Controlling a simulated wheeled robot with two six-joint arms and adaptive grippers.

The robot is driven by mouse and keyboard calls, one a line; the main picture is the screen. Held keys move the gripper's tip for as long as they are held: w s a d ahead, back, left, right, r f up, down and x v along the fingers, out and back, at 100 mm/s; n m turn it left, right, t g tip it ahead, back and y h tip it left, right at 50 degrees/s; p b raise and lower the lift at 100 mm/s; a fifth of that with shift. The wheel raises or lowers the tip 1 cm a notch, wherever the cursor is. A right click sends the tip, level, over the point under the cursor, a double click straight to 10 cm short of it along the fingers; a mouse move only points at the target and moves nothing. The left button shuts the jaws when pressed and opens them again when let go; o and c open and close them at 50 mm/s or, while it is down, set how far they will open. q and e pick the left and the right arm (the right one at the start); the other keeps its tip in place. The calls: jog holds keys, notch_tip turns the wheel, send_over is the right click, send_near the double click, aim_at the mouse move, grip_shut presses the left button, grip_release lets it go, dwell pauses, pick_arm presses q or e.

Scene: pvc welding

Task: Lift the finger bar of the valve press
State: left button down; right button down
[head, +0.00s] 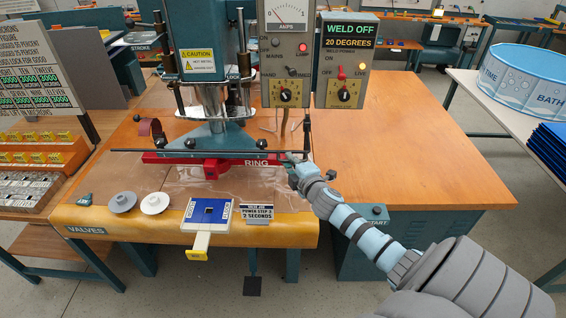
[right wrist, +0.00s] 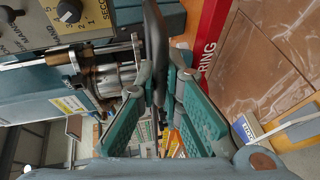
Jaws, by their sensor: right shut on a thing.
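The valve press (head: 208,100) is a teal machine with a yellow caution label on its front. Its finger bar (head: 190,150) is a thin dark rod running level across the front, just above the red bar marked RING (head: 255,163). My right gripper (head: 291,162) is at the right end of the finger bar. In the right wrist view the dark bar (right wrist: 156,40) runs down between the two teal-padded fingers (right wrist: 161,95), which are shut on it. My left gripper is not in view.
The control boxes (head: 343,60) hang above and right of the bar, reading WELD OFF. The wooden table (head: 420,140) at right is clear.

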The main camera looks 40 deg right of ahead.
jog(key=c, duration=1.7)
grip_release()
jog(key=shift+s, duration=0.1)
jog(key=v, duration=1.2)
jog(key=shift+d, duration=0.1)
